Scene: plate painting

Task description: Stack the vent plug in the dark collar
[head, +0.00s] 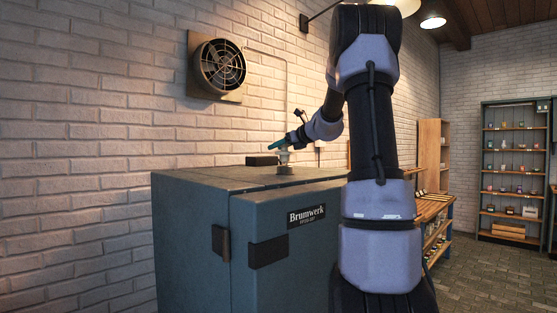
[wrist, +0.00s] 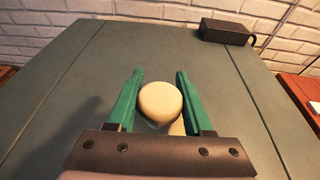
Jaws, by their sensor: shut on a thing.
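The vent plug looks like a cream, round-topped piece (wrist: 161,101) between the green fingers of my gripper (wrist: 158,84) in the wrist view. My gripper is shut on it. In the head view my gripper (head: 277,146) is small and far off, above the top of a blue-grey cabinet, with the pale plug (head: 284,157) under it. A small grey ring-like piece (head: 284,169) stands on the cabinet top directly below the plug; it may be the dark collar. I cannot tell whether the two touch. In the wrist view the plug and gripper hide what lies beneath.
The cabinet (head: 195,215) has a wide flat top, mostly clear. A black box (wrist: 226,32) with a cable sits at its back edge by the brick wall. A round fan (head: 219,66) is on the wall. A wooden bench (head: 432,208) and shelves (head: 515,165) stand at the right.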

